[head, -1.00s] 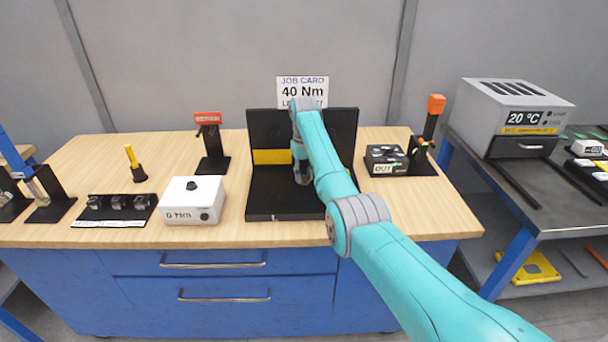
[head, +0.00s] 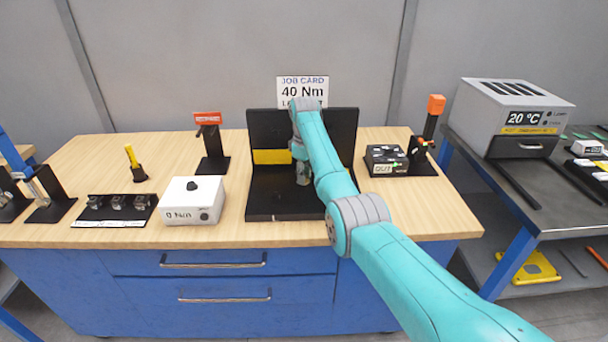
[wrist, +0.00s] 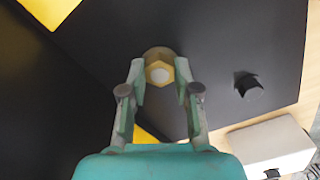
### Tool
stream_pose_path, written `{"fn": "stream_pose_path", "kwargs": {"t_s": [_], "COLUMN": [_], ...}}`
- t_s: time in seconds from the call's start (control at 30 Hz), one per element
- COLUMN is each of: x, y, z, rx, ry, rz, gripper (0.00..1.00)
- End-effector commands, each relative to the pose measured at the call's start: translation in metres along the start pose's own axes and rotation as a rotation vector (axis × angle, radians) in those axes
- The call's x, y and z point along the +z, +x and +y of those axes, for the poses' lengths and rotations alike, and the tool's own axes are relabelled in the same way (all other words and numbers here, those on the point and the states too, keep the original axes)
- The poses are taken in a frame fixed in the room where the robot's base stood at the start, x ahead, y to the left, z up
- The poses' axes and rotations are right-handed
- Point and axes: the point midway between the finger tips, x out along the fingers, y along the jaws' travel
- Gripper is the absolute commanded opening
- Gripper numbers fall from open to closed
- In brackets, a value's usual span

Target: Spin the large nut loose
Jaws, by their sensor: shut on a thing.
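The large nut (wrist: 160,64) is a brass-coloured hexagon with a pale round centre, seen in the wrist view over the black fixture (wrist: 225,45). My gripper (wrist: 161,76) has its two green fingers on either side of the nut, shut on it. In the head view my gripper (head: 302,178) points down at the base of the black fixture (head: 270,205), below its upright back plate. The nut is hidden there by my arm and gripper. I cannot tell how far the nut is threaded.
A white box (head: 192,200) with a dial stands left of the fixture. A black box (head: 384,160) marked OUT and an orange-topped post (head: 435,120) stand to the right. A red-signed black stand (head: 212,150) is behind left. A job card (head: 301,90) reads 40 Nm.

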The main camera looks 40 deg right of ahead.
Motion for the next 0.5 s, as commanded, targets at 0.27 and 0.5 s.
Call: {"fn": "stream_pose_path", "kwargs": {"t_s": [0.27,0.5], "x": [0.0007,0.0009], "y": [0.003,0.0033], "z": [-0.0007,-0.0008], "rx": [-0.003,-0.003], "ry": [-0.008,-0.008], "rz": [-0.003,-0.003], "gripper": [0.0,0.48]}}
